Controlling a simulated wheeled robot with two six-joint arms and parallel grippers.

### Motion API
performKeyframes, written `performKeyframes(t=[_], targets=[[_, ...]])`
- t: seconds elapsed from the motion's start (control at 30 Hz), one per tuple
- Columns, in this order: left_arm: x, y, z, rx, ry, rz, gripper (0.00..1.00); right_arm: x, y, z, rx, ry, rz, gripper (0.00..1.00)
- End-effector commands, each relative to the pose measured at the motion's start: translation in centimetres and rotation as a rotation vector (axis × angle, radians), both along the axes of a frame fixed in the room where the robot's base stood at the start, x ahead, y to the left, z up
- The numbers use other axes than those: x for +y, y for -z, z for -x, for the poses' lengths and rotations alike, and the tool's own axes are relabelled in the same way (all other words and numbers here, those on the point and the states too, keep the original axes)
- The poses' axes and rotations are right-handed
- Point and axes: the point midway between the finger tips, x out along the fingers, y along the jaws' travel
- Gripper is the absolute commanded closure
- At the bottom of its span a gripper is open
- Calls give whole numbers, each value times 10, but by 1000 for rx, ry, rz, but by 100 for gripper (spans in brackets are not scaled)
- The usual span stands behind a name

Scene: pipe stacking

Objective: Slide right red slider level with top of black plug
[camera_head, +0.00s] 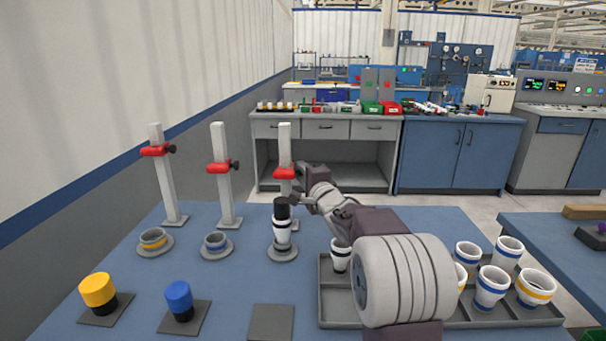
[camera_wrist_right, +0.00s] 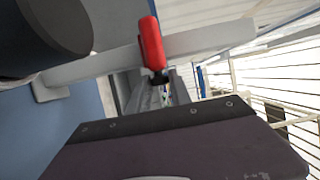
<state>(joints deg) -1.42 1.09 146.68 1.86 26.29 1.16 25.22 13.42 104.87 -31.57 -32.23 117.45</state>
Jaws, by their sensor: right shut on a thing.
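The right red slider (camera_head: 284,173) sits on the rightmost white post (camera_head: 285,138), in the post's middle part. In the wrist view the red slider (camera_wrist_right: 151,43) shows with a dark knob at its lower end. My right gripper (camera_head: 296,188) is at the slider's right side, shut on it; the fingertips are hard to make out. The black plug (camera_head: 282,208) stands upright on top of a white pipe stack (camera_head: 282,236) in front of that post. In the head picture the slider appears higher than the plug's top. My left gripper is not in view.
Two more posts carry red sliders (camera_head: 156,150) (camera_head: 222,168) to the left, with low pipe stands before them. A yellow plug (camera_head: 97,291) and a blue plug (camera_head: 179,299) stand at front left. A grey tray (camera_head: 335,318) with several white pipes is at right, partly behind my right arm.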

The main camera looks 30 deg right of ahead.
Motion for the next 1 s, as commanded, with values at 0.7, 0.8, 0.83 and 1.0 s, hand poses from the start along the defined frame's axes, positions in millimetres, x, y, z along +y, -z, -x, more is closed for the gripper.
performKeyframes(t=[0.7,0.8,0.83,1.0], targets=[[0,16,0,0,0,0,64,0,41,0,6,1,-1,100],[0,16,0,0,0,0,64,0,41,0,5,1,-1,59],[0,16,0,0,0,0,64,0,41,0,5,1,-1,54],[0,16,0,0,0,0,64,0,39,0,2,1,0,54]])
